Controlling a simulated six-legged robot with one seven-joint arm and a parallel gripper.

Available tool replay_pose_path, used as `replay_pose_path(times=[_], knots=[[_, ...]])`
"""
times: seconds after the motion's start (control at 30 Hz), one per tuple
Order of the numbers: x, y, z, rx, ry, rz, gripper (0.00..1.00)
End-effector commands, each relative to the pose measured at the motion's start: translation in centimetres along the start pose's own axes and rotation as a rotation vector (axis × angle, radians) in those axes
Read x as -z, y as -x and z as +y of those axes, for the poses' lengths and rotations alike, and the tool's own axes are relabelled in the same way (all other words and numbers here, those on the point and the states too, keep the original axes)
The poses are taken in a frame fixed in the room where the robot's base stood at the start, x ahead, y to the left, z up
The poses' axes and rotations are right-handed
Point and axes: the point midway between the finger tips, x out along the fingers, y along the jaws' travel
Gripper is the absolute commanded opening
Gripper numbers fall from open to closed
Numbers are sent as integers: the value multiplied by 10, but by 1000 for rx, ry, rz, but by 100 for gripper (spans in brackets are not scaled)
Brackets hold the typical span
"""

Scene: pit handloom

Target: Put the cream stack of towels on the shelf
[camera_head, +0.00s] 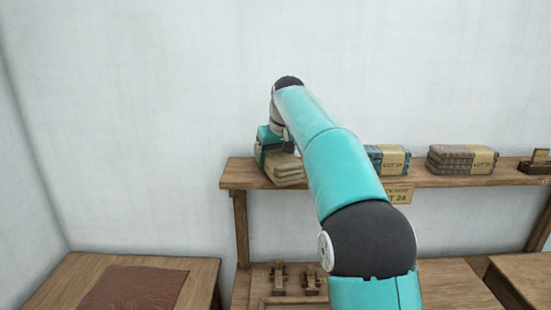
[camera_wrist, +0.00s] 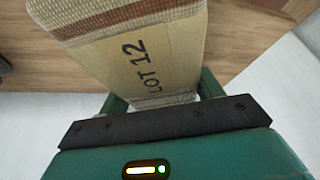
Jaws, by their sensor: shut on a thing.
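The cream stack of towels (camera_head: 284,170) is at the left end of the wooden shelf (camera_head: 233,176). In the wrist view the stack (camera_wrist: 140,65) has a tan paper band marked "LOT 12" and a woven edge. My gripper (camera_head: 268,146) is shut on the stack, with its green fingers on either side of it in the wrist view (camera_wrist: 162,103). The stack appears at shelf height, over the shelf board. I cannot tell whether its underside touches the board. My arm hides part of the shelf right of the stack.
A blue-grey banded stack (camera_head: 388,159) and a brown banded stack (camera_head: 462,159) sit further right on the shelf. A small wooden block (camera_head: 538,162) is at the right end. Below are wooden tools (camera_head: 279,279) and a table with a brown cloth (camera_head: 133,288).

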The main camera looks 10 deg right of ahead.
Motion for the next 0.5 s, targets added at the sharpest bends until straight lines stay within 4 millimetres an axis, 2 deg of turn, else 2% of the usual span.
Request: replay_pose_path(times=[0.1,0.13,0.2,0.5], knots=[[-1,-3,0,0,0,0,39],[-1,-3,0,0,0,-1,71],[-1,-2,0,0,0,0,85],[-1,-2,0,0,0,0,87]])
